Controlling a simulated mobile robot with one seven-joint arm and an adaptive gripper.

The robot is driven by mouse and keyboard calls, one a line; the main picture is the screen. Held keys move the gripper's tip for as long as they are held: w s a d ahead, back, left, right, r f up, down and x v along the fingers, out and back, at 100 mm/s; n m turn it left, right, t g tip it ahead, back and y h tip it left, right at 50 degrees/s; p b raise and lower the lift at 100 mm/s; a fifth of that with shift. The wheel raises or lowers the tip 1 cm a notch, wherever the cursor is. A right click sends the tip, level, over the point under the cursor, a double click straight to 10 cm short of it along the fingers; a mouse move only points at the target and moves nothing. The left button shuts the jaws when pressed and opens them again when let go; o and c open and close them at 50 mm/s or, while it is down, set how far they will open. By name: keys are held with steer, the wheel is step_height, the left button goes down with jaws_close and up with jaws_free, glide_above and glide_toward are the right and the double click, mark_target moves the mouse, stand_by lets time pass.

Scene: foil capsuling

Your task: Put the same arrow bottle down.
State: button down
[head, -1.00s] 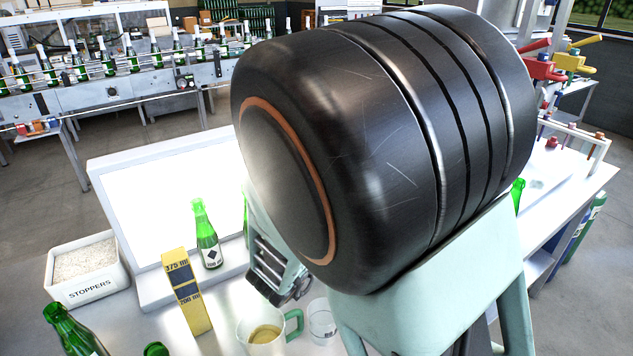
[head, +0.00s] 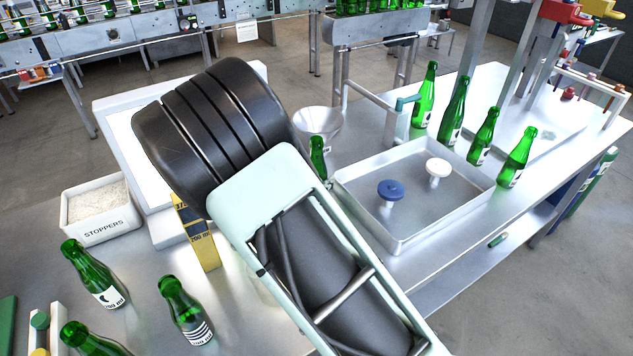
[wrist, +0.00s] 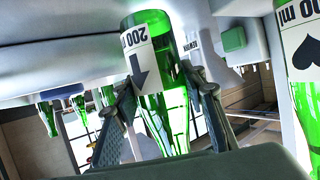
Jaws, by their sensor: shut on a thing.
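The arrow bottle (wrist: 152,62) is green glass with a white label reading 200 ml and a black arrow. It fills the middle of the wrist view, upside down in that picture. My gripper (wrist: 165,90) is shut on it, with one dark finger on each side. In the head view my arm hides the gripper. A green bottle neck (head: 317,155) shows beside my arm there; I cannot tell whether it is the held bottle. What lies under the held bottle's base is not clear.
A spade bottle (wrist: 302,45) stands close at the right in the wrist view. A metal tray (head: 405,235) holds a blue and a white knobbed piece. Several green bottles (head: 484,135) line its far right side. A funnel (head: 318,121), stopper bin (head: 97,208) and yellow gauge (head: 205,250) stand nearby.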

steer(key=shift+f, duration=0.5)
steer(key=shift+f, duration=0.15)
steer(key=c, duration=1.2)
jaws_free()
steer(key=shift+s+a+r, duration=0.15)
steer(key=shift+s+r, duration=0.05)
steer(key=shift+r, duration=0.05)
steer(key=v, duration=0.7)
